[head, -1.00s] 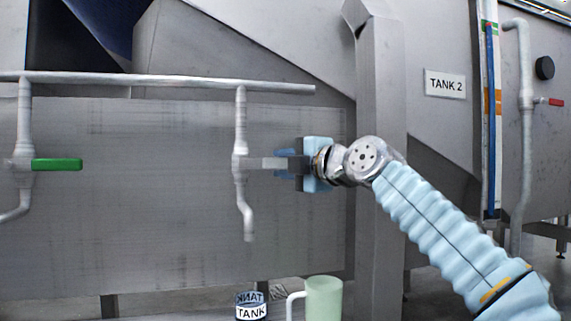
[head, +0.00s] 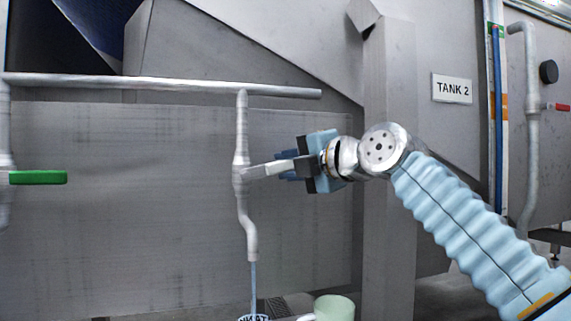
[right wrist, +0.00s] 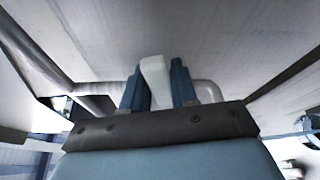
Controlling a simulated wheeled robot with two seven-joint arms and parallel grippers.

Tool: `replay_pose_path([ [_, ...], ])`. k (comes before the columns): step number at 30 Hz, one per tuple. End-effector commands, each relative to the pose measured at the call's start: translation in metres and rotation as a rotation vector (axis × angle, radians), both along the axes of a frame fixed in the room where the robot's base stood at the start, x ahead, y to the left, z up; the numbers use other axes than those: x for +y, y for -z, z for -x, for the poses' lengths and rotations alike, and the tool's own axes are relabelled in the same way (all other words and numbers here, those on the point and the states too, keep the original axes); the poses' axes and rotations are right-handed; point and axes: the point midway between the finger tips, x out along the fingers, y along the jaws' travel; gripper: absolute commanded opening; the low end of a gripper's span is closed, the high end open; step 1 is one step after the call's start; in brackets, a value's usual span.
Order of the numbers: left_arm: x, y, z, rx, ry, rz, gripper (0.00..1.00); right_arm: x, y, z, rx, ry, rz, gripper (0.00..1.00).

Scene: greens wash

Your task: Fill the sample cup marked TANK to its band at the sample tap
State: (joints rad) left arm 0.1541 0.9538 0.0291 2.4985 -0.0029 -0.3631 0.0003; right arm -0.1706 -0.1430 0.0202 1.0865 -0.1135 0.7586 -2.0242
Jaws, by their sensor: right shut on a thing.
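The sample tap (head: 241,172) is a pale pipe hanging from a horizontal rail, with a light grey lever (head: 268,170) pointing right. My right gripper (head: 292,167) is shut on this lever. The right wrist view shows the pale lever (right wrist: 157,80) between the two blue fingers (right wrist: 156,90). A thin bluish stream (head: 253,285) runs down from the spout. It reaches the sample cup marked TANK (head: 254,318), of which only the rim shows at the bottom edge. Its band and water level are hidden. My left gripper is out of view.
A pale green mug (head: 335,308) stands just right of the cup, cut by the bottom edge. A second tap with a green lever (head: 38,177) is at far left. A steel post (head: 390,70) rises behind my right arm. A TANK 2 sign (head: 452,88) is at right.

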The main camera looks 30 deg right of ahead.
Motion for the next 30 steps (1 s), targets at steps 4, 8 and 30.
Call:
replay_pose_path([
  [4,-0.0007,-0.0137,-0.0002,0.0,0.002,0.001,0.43,0.002,-0.0087,0.0,0.016,-0.002,0.065,0.0],
  [8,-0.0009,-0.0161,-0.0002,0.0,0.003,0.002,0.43,0.0023,-0.0087,-0.0002,0.025,-0.002,0.096,0.0],
  [30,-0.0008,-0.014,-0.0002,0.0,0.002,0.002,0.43,0.0013,-0.0081,0.0032,0.022,0.0,0.096,0.49],
])
